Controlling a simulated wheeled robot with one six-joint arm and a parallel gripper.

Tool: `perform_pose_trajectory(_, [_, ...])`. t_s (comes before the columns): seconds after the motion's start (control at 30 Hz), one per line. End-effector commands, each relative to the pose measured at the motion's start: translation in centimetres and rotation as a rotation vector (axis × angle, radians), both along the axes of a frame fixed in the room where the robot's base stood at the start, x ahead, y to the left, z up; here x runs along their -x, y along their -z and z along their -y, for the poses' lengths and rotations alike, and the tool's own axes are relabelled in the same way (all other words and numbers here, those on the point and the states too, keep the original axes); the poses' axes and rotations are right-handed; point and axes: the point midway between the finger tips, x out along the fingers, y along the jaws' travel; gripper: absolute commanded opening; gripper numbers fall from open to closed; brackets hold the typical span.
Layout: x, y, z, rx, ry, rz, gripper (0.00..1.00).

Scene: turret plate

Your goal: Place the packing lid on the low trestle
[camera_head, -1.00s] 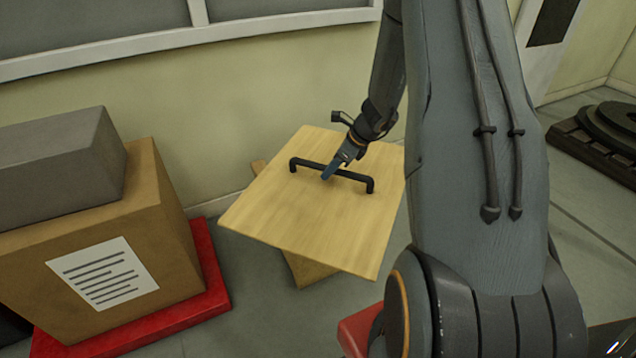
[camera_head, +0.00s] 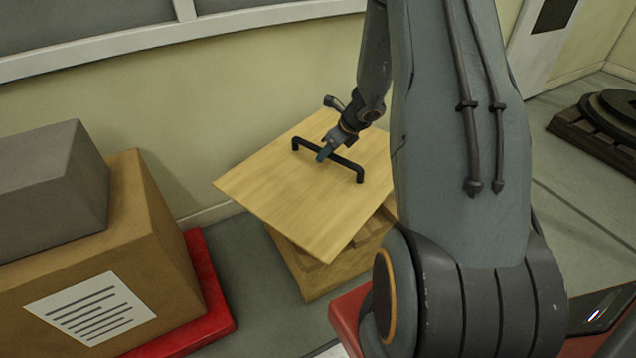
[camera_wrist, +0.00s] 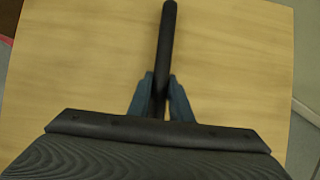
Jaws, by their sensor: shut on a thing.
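The packing lid (camera_head: 290,195) is a square light-wood panel with a black bar handle (camera_head: 345,161) on top. My gripper (camera_head: 325,152) is shut on the handle near its middle. In the wrist view my two blue fingers (camera_wrist: 162,98) close on the handle from both sides, and the lid (camera_wrist: 230,60) fills most of the picture. The lid is over a low wooden block-like stand (camera_head: 330,278), likely the low trestle, and is turned relative to it. The lid hides most of the stand's top. I cannot tell whether they touch.
A cardboard box (camera_head: 165,235) with a paper label and a grey block (camera_head: 50,185) on top stands on a red base (camera_head: 208,290) at the left. The wall (camera_head: 220,130) is close behind the lid. A dark round plate on a pallet (camera_head: 600,140) lies at the far right.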

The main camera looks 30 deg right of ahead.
Motion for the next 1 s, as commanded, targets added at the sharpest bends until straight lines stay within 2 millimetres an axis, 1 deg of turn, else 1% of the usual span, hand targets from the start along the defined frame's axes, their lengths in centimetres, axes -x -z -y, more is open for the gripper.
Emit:
perform_pose_trajectory(0.07, [-0.1, -0.1, 0.0, 0.000, 0.000, 0.003, 0.00])
perform_pose_trajectory(0.17, [-0.1, 0.8, 0.1, -0.001, 0.001, 0.003, 0.00])
perform_pose_trajectory(0.4, [-0.1, 4.4, 0.2, -0.001, 0.003, 0.002, 0.00])
perform_pose_trajectory(0.5, [-0.1, 5.4, 0.2, -0.001, 0.003, 0.003, 0.00])
perform_pose_trajectory(0.77, [-0.2, 6.5, 0.1, 0.000, 0.000, 0.004, 0.00])
perform_pose_trajectory(1.0, [-0.2, 9.2, 0.0, -0.001, 0.000, 0.003, 0.00])
